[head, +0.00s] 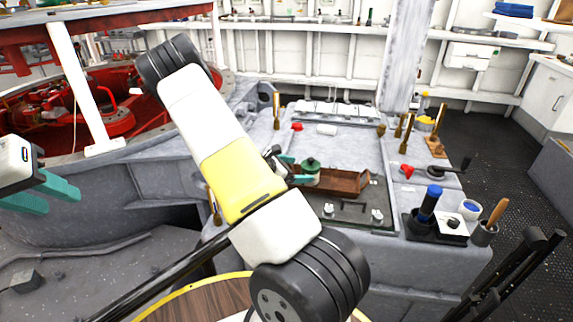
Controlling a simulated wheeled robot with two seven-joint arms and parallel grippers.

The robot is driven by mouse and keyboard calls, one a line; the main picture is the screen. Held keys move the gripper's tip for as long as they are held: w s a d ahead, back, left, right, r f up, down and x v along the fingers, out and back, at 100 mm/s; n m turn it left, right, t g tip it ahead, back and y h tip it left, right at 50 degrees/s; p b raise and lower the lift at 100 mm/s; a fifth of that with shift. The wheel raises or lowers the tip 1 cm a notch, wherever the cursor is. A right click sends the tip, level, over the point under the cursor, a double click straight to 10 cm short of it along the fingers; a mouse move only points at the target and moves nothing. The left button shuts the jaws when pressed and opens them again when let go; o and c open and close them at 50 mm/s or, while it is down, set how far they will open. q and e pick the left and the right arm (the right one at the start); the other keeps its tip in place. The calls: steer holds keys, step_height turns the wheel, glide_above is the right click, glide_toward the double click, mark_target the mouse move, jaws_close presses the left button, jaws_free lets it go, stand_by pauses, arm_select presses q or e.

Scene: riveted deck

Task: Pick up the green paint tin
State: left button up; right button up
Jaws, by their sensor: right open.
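The green paint tin (311,166) stands upright at the left end of a brown wooden tray (348,181) on the grey deck block. My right gripper (297,170) is open at the left side of the tin, with its teal fingers close to it. I cannot tell whether they touch it. My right forearm hides the wrist and much of that gripper. My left gripper (50,195) is at the far left edge, open and empty, far from the tin.
A blue-handled tool (429,203), a blue-topped white pot (470,209) and a cup with a wooden handle (485,232) stand on the right. Red knobs (407,172) and brass posts (276,110) rise from the block. A white post (402,60) stands behind.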

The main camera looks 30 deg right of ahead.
mark_target(311, 166)
steer(key=shift+w+d+f+n+t+h, duration=0.2)
steer(key=shift+w+d+f+n+t, duration=0.15)
steer(key=shift+f+n, duration=0.25)
steer(key=shift+w+d+f+n+t+h, duration=0.2)
steer(key=shift+w+f+n, duration=0.2)
steer(key=shift+f+n, duration=0.15)
steer(key=x, duration=0.7)
steer(key=shift+w+d, duration=0.25)
steer(key=shift+d, duration=0.05)
steer(key=shift+r, duration=0.1)
jaws_close()
